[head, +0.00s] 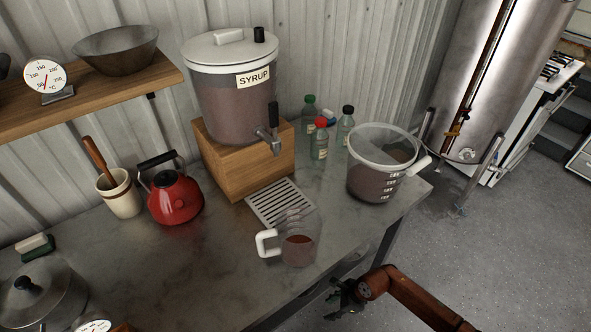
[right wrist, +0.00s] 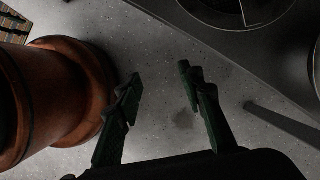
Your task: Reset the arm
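My right arm comes in from the lower right of the head view. Its dark right gripper (head: 345,294) hangs beside the front edge of the metal table (head: 180,270), over the floor. In the right wrist view the two fingers of the right gripper (right wrist: 158,90) stand apart with only floor between them, so it is open and empty. A clear jug with a white handle (head: 297,250) and some dark liquid stands on the table near the drip grate, apart from the gripper. My left gripper is not in view.
A syrup dispenser (head: 235,100) stands on a wooden block (head: 240,170). A larger measuring bucket (head: 375,180), small bottles (head: 319,140), a red kettle (head: 175,197) and a pot (head: 40,295) are also on the table. The floor (head: 490,240) at right is clear.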

